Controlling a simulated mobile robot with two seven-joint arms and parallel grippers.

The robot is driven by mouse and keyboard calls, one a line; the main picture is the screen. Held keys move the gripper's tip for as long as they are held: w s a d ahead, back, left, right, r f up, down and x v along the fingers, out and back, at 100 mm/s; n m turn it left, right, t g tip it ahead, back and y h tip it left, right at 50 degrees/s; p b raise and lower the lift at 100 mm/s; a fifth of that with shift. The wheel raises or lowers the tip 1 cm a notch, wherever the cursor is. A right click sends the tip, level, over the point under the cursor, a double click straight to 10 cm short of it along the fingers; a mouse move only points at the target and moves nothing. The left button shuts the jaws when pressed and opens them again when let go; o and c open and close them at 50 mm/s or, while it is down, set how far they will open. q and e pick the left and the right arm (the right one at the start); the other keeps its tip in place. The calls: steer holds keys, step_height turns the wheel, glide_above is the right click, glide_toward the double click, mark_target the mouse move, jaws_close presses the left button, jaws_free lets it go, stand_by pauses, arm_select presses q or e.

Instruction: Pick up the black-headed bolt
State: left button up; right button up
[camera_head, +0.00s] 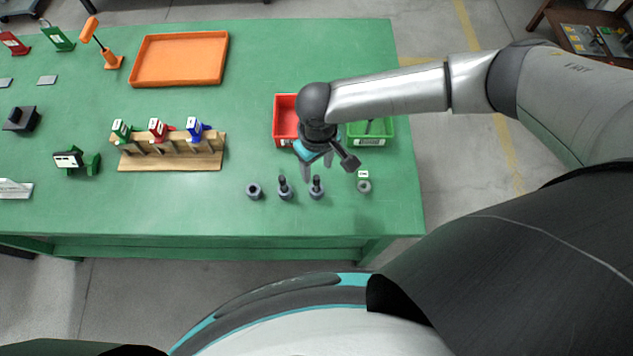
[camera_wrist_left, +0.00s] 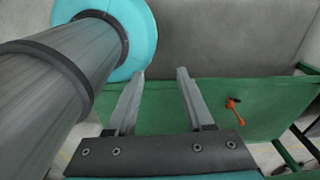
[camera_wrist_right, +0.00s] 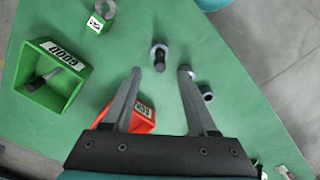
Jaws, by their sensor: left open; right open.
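Two small grey jack bodies with dark bolts standing in them are near the table's front edge: the right one (camera_head: 316,192) and the middle one (camera_head: 285,192). In the right wrist view the right one's black-headed bolt (camera_wrist_right: 159,64) shows between my fingertips, beyond them. The middle one is partly hidden by a finger there. A third jack body (camera_head: 254,191) shows an open top with no bolt. My right gripper (camera_head: 318,166) is open and empty, above and just behind the right jack. My left gripper (camera_wrist_left: 161,72) is open and empty, away from the jacks.
A red bin (camera_head: 285,115) and a green bin (camera_head: 384,130) holding a dark part stand behind my right gripper. A wooden rack (camera_head: 175,163) stands left.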

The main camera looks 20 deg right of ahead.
mark_target(317, 177)
steer(key=shift+f, duration=0.45)
step_height(317, 177, down, 4)
steer(key=shift+f+b, duration=0.1)
steer(key=shift+b, duration=0.2)
steer(key=shift+f, duration=0.3)
arm_select(q)
steer(key=shift+w+f, duration=0.3)
steer(key=shift+w, duration=0.35)
steer(key=shift+s, duration=0.1)
arm_select(e)
jaws_close()
